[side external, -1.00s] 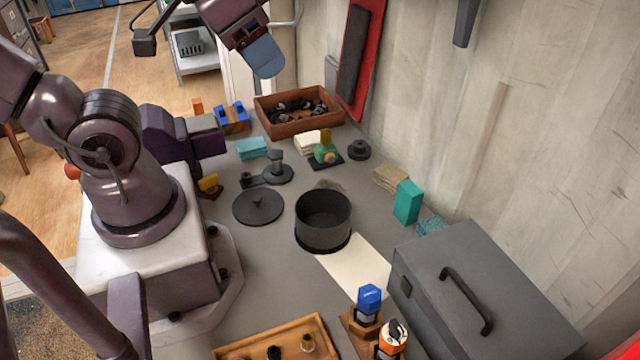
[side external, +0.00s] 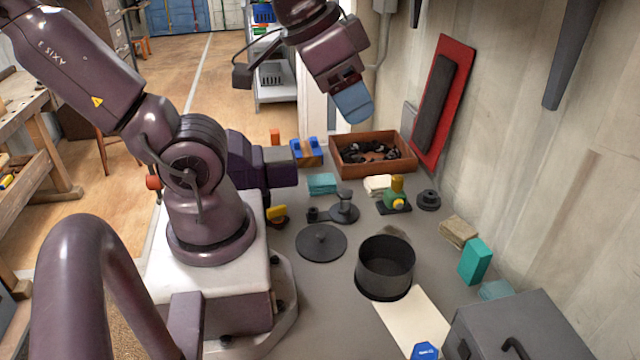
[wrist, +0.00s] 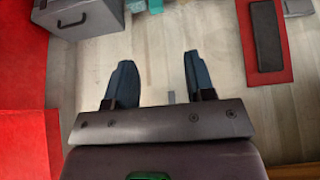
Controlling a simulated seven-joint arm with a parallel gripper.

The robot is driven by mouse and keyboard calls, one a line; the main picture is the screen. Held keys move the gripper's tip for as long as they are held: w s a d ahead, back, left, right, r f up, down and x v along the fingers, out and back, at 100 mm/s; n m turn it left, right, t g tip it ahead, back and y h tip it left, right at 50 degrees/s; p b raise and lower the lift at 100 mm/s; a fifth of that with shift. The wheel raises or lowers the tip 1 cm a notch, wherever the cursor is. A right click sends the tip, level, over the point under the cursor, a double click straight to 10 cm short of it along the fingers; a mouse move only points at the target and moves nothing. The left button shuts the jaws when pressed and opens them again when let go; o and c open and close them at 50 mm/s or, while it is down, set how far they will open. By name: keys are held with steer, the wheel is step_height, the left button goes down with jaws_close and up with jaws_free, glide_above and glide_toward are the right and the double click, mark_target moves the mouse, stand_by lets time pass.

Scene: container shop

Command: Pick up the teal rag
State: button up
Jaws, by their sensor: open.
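A folded teal rag (side external: 322,184) lies flat on the grey bench, left of the wooden crate. A second pale teal cloth (side external: 494,290) lies by the wall, next to an upright teal block (side external: 475,261) and partly behind the grey toolbox. My gripper (side external: 353,102) hangs high above the far end of the bench, well apart from both cloths. In the wrist view my gripper (wrist: 158,62) has its two blue fingers spread with nothing between them. That view faces the wall; a teal block (wrist: 156,5) shows at its top edge.
A black pot (side external: 385,268) and a round lid (side external: 321,243) stand mid-bench. The wooden crate (side external: 345,172) holds dark parts. A grey toolbox (side external: 480,325) stands at front right. A red panel (side external: 462,75) leans on the wall. Small parts surround the folded rag.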

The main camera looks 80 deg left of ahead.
steer(key=o, duration=0.8)
steer(key=shift+o, duration=0.2)
steer(key=m+g, duration=0.6)
steer(key=m, duration=1.2)
glide_above(323, 182)
step_height(323, 182, down, 29)
steer(key=shift+a, duration=0.1)
steer(key=shift+f, duration=3)
